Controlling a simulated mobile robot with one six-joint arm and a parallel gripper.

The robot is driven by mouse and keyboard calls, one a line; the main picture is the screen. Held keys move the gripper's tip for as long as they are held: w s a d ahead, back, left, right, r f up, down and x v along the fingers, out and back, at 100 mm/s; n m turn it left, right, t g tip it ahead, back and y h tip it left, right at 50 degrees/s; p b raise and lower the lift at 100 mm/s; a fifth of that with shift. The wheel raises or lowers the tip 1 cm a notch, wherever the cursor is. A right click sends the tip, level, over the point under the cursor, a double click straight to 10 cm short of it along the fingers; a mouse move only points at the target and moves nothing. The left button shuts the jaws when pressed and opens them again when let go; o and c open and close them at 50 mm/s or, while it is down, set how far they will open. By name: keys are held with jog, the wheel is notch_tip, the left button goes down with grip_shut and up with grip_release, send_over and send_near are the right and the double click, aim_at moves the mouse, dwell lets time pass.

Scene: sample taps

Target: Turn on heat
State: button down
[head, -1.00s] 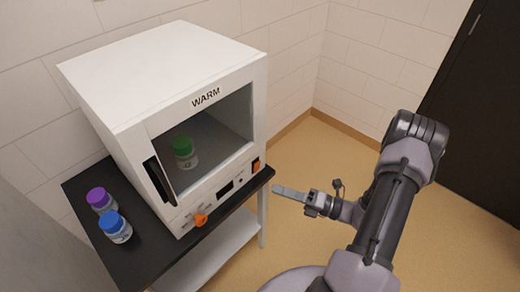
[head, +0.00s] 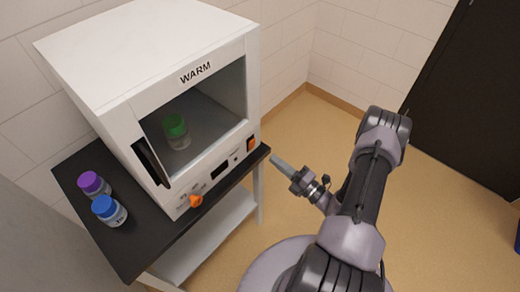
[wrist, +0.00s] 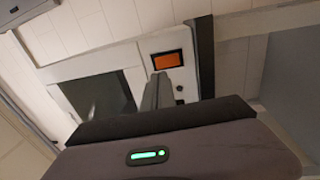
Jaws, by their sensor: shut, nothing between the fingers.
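The white oven marked WARM (head: 150,50) stands on a dark-topped table, its windowed door closed. An orange switch (head: 251,144) sits at the right end of its front panel, and it also shows in the wrist view (wrist: 166,59). A green-capped bottle (head: 176,131) stands inside behind the window. My gripper (head: 277,161) is shut and empty, just right of and below the switch in the head view, apart from it. In the wrist view the fingers (wrist: 160,78) point toward the panel just under the switch.
A purple-capped bottle (head: 94,184) and a blue-capped bottle (head: 109,210) stand on the dark table top (head: 150,240) left of the oven. A lower shelf (head: 205,240) is empty. Open floor (head: 310,120) lies to the right; a dark door (head: 470,100) is beyond.

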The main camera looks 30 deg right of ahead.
aim_at(253, 143)
jog(key=b+x, duration=0.1)
jog(key=x, duration=0.6)
jog(key=shift+w+a+b, duration=0.1)
jog(key=shift+w+b, duration=0.15)
jog(key=shift+b, duration=0.1)
jog(key=shift+r, duration=0.15)
